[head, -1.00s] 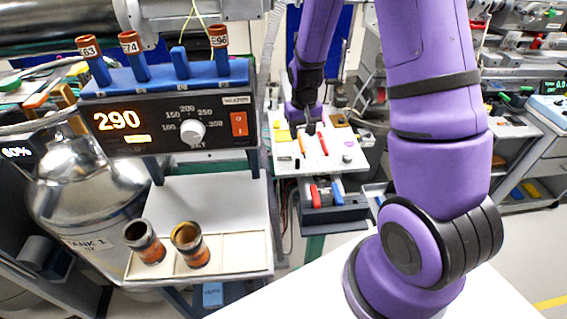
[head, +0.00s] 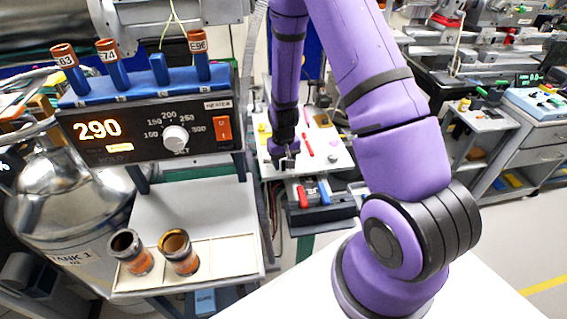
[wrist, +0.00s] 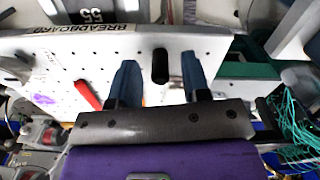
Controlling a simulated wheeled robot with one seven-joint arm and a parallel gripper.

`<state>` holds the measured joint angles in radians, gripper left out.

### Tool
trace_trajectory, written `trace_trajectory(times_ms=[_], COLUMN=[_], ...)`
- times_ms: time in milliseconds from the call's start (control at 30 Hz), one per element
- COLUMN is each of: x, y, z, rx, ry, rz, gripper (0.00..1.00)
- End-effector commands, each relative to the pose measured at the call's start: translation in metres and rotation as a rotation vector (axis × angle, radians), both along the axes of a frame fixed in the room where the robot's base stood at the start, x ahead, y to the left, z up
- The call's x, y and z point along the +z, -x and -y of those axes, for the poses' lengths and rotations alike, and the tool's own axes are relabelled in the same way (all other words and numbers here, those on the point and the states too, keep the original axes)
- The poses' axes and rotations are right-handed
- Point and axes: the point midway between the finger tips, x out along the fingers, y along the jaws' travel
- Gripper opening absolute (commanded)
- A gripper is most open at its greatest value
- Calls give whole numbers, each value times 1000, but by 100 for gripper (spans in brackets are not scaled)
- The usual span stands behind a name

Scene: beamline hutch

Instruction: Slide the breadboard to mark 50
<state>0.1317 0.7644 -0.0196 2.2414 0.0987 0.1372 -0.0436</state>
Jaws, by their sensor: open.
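The breadboard (head: 319,164) is a white perforated plate on a dark stand beyond my table in the head view. In the wrist view the breadboard (wrist: 212,50) fills the upper middle, with its name on the far edge. A dark oval slot (wrist: 160,66) shows near its right end. My gripper (wrist: 159,78) is open, its two blue fingers on either side of this slot; contact cannot be told. In the head view my gripper (head: 284,160) is at the board's front part. A dark plate reading 55 (wrist: 94,15) lies past the far edge; mark 50 is not readable.
A red tool (head: 308,145) and other small items lie on the board. Red (head: 303,196) and blue (head: 324,192) handles sit below its front edge. A heater box (head: 150,128) and a shelf with two cups stand left. Green cables (wrist: 300,125) hang right in the wrist view.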

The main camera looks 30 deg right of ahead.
Motion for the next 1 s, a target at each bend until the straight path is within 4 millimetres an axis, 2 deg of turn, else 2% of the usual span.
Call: trace_trajectory(times_ms=[400,467,600,833,1000], x=[-7,-7,-7,-7,-7], y=[0,0,0,-5,-35], z=[0,0,0,2,14], rx=[0,0,0,0,-1], ry=[0,0,0,0,1], rz=[1,1,1,1,6], gripper=[43,32,0,0,0])
